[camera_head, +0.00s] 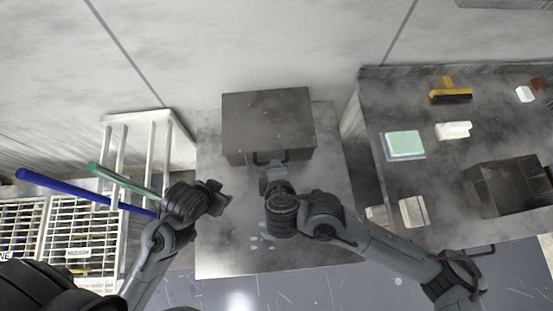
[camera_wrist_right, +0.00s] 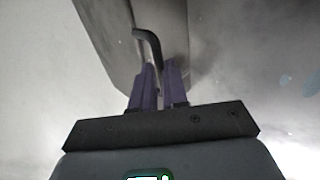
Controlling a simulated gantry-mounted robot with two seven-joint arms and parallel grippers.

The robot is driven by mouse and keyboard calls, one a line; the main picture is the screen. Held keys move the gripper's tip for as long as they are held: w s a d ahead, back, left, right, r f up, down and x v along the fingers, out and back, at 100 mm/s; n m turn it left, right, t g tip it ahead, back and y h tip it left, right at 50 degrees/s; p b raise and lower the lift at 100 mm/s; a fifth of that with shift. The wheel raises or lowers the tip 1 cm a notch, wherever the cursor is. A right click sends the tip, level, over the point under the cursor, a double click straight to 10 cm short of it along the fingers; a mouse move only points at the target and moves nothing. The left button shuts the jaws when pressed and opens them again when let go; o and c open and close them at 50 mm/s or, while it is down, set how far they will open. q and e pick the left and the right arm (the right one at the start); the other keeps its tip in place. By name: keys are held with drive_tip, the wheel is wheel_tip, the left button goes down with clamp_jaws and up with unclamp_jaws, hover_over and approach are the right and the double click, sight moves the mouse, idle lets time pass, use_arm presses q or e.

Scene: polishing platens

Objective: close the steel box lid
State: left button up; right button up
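The dark steel box (camera_head: 268,115) stands at the back of the steel table in the head view. Its broad upper face looks flat, and I cannot tell whether the lid is fully down. A dark bent handle (camera_wrist_right: 150,42) sticks out from its near side. My right gripper (camera_head: 273,168) is at this handle. In the right wrist view its two purple fingers (camera_wrist_right: 160,78) are close together, with the handle's end running between them. My left gripper (camera_head: 222,196) is left of and nearer than the box, apart from it; its finger opening does not show clearly.
The steel table (camera_head: 225,250) is bare in front of the box. At left are a white rack (camera_head: 112,150) and green (camera_head: 115,178) and blue (camera_head: 60,186) rods.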

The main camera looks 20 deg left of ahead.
use_arm(q)
drive_tip(key=shift+w+a, duration=0.15)
use_arm(e)
drive_tip(key=o, duration=0.4)
drive_tip(key=shift+w+a+r, duration=0.1)
drive_tip(key=shift+w, duration=0.15)
drive_tip(key=shift+s, duration=0.1)
use_arm(q)
wheel_tip(320, 180, up, 4)
drive_tip(key=p, duration=0.3)
drive_tip(key=shift+f+p, duration=0.15)
drive_tip(key=shift+p, duration=0.2)
use_arm(e)
drive_tip(key=v, duration=1)
drive_tip(key=shift+s+r, duration=0.25)
